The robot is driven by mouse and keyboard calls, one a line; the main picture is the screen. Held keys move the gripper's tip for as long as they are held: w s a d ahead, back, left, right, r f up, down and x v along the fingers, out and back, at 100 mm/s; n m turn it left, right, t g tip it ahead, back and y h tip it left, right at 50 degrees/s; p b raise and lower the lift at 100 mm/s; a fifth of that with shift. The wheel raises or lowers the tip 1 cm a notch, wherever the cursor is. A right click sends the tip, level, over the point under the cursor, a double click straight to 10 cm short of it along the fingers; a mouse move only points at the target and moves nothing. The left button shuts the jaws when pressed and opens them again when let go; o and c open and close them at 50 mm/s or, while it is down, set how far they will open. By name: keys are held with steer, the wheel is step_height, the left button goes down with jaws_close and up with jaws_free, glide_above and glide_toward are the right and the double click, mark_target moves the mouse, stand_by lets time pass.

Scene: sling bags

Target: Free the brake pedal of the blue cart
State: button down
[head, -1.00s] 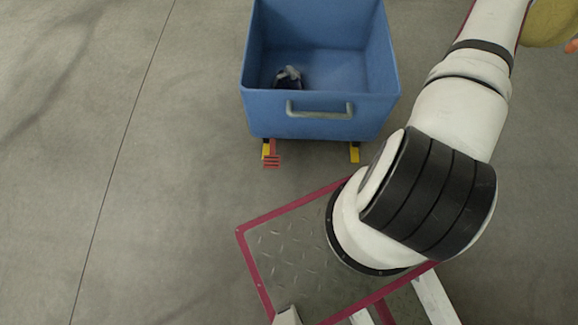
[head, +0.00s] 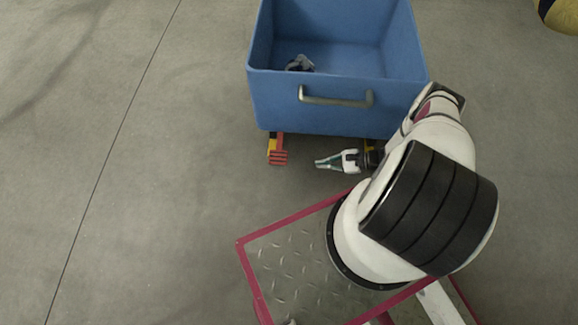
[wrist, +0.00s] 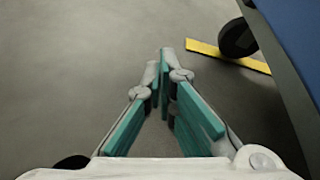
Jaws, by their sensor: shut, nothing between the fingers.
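The blue cart (head: 325,107) stands ahead of me with its handle side facing me. A red ridged brake pedal (head: 278,156) sticks out at its lower left corner, next to a yellow wheel bracket. My gripper (head: 320,163) is low in front of the cart, to the right of the pedal and apart from it, pointing left. In the wrist view its teal-padded fingers (wrist: 164,55) meet at the tips with nothing between them. The wrist view also shows the cart's blue side (wrist: 296,35) at the right edge. The pedal does not show there.
A dark and grey item (head: 300,63) lies inside the cart. A metal handle (head: 336,97) juts from the cart's front. A yellow strip and a dark wheel (wrist: 238,38) are at the upper right of the wrist view. The grey floor left of the cart is clear.

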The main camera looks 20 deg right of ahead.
mark_target(279, 148)
steer(key=shift+w+a+f+m+t, duration=0.25)
steer(key=shift+w+a, duration=0.15)
steer(key=shift+a, duration=0.2)
steer(key=shift+w+a+f+m+t, duration=0.25)
steer(key=shift+w+a, duration=0.15)
steer(key=shift+a, duration=0.15)
steer(key=b+x, duration=0.3)
steer(key=x, duration=0.7)
steer(key=shift+s+a+r, duration=0.1)
steer(key=shift+s+a+r+y, duration=0.1)
steer(key=shift+s+r+y, duration=0.2)
steer(key=shift+r, duration=0.15)
steer(key=shift+w+r, duration=0.15)
steer(key=shift+r, duration=1.4)
steer(key=shift+s, duration=0.25)
